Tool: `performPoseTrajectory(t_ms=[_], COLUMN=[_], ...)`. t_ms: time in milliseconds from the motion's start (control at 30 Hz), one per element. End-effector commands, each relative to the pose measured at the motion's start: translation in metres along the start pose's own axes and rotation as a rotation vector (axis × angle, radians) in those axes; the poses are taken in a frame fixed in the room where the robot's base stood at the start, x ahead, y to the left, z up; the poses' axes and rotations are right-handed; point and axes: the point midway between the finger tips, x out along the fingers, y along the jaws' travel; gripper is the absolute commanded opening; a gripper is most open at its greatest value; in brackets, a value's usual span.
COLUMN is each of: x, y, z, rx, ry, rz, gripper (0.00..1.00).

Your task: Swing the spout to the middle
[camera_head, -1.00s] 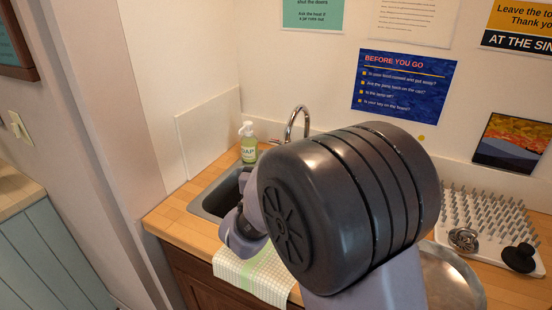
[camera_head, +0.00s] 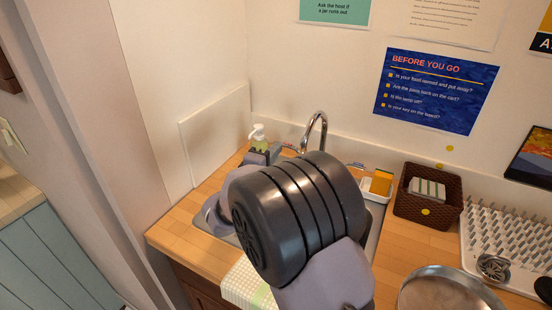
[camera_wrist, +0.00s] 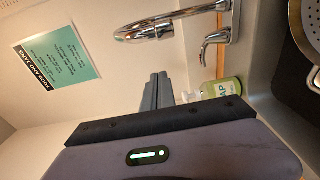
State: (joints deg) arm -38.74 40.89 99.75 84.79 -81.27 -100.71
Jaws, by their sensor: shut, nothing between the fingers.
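The chrome faucet spout (camera_head: 319,122) rises in a curved neck behind the sink, its lower part hidden by my arm. In the wrist view the spout (camera_wrist: 155,27) crosses the top of the picture sideways, with its outlet end to the left. A small chrome lever (camera_wrist: 213,44) is beside its base. My gripper (camera_wrist: 160,78) is shut and empty, its fingertips just below the spout in that view, with a visible gap. In the head view my arm hides much of the sink (camera_head: 372,232).
A green soap bottle (camera_head: 258,140) stands at the sink's back left, close to my wrist. Right of the sink are a sponge (camera_head: 381,181), a brown basket (camera_head: 412,209), a spiked drying rack (camera_head: 510,240) and a round metal pan (camera_head: 450,290). A checked towel (camera_head: 243,285) hangs at the front.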

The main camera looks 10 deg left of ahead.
Motion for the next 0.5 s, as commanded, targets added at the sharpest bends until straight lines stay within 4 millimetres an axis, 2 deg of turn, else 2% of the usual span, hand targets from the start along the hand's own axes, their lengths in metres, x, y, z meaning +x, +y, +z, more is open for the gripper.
performPoseTrajectory(t_ms=[167, 333, 500], x=[0.039, 0.031, 0.026], y=[-0.003, -0.002, -0.001], z=[0.001, 0.026, 0.037], rx=[0.002, 0.0, 0.0], ry=[-0.002, 0.0, 0.001], rz=[0.001, 0.001, 0.0], gripper=[0.0, 0.0, 0.0])
